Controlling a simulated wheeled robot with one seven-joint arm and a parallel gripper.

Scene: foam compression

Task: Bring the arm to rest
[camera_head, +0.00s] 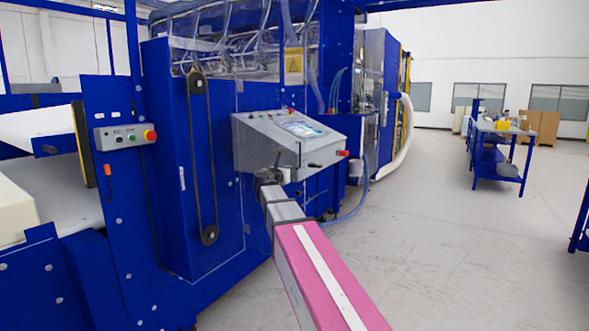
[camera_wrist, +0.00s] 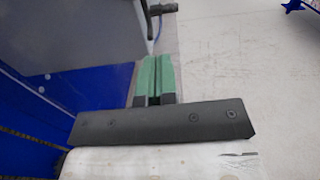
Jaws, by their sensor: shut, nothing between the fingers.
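My gripper (camera_wrist: 152,62) shows in the wrist view as two green fingers pressed together, with nothing between them, beyond a dark mounting bar. In the head view my pink and grey arm (camera_head: 310,275) stretches from the lower right toward the front of the grey control console (camera_head: 262,145). The arm's far end is dark and small there, and the fingers cannot be made out. In the wrist view a grey surface (camera_wrist: 60,40) fills the upper left, and a dark knob or lever (camera_wrist: 160,9) shows above the fingertips. I cannot tell any contact.
A large blue machine (camera_head: 165,165) fills the left, with a belt on its side and a small button box (camera_head: 125,136). White foam (camera_head: 15,212) lies at the far left. Open grey floor (camera_head: 440,240) extends to the right, with a blue workbench (camera_head: 500,150) and cardboard boxes (camera_head: 541,124) farther back.

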